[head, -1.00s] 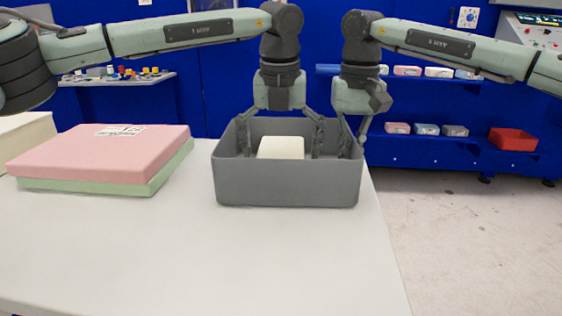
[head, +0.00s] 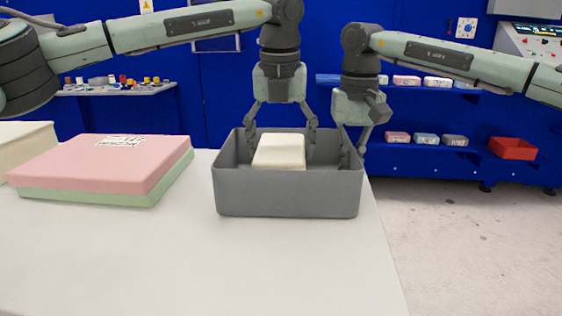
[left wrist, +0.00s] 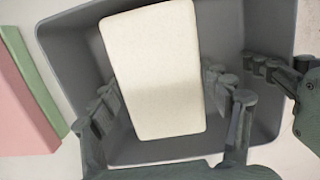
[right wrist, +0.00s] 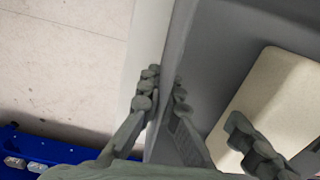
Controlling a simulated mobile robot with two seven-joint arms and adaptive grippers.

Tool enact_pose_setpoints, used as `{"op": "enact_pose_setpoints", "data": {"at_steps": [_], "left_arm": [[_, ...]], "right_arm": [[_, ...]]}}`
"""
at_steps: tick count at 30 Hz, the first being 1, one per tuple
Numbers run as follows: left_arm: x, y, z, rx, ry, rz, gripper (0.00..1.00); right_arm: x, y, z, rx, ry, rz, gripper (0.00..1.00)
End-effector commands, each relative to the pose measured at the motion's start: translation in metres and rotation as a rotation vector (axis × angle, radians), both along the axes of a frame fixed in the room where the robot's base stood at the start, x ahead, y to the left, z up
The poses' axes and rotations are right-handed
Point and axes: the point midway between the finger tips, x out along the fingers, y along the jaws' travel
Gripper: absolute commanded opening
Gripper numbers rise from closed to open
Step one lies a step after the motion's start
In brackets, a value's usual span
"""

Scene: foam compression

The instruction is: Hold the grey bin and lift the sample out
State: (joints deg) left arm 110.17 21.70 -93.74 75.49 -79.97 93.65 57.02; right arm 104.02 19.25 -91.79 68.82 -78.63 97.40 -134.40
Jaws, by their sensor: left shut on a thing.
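The grey bin (head: 287,195) stands upright on the white table. The sample is a cream foam block (head: 279,151) inside the bin, with its top above the front rim. My left gripper (head: 281,136) is shut on the block, with fingers on its two sides. The left wrist view shows the block (left wrist: 153,70) between the fingers (left wrist: 165,112), slightly askew to the bin walls. My right gripper (head: 355,152) is at the bin's right wall. In the right wrist view its fingers (right wrist: 165,92) pinch that wall from both sides. The block's underside is hidden.
A pink foam slab (head: 100,160) on a green slab (head: 90,196) lies left of the bin, with a cream block (head: 28,145) behind. The table front (head: 200,265) is clear. Blue shelves with small packs and a red tray (head: 513,148) stand behind at right.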

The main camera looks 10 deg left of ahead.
Motion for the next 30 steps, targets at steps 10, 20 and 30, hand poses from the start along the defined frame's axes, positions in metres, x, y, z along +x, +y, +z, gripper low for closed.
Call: {"op": "enact_pose_setpoints", "data": {"at_steps": [10, 20, 30], "left_arm": [[0.0, -0.001, 0.062, 0.0, -0.002, -0.001, 0.62], [0.0, -0.001, 0.069, 0.0, 0.0, -0.002, 0.62], [0.0, -0.001, 0.069, 0.0, -0.001, -0.001, 0.62]], "right_arm": [[0.0, 0.0, 0.0, 0.0, 0.0, 0.0, 0.0], [0.0, 0.0, 0.0, 0.0, -0.001, 0.0, 0.0], [0.0, 0.0, 0.0, 0.0, 0.0, 0.0, 0.29]]}}
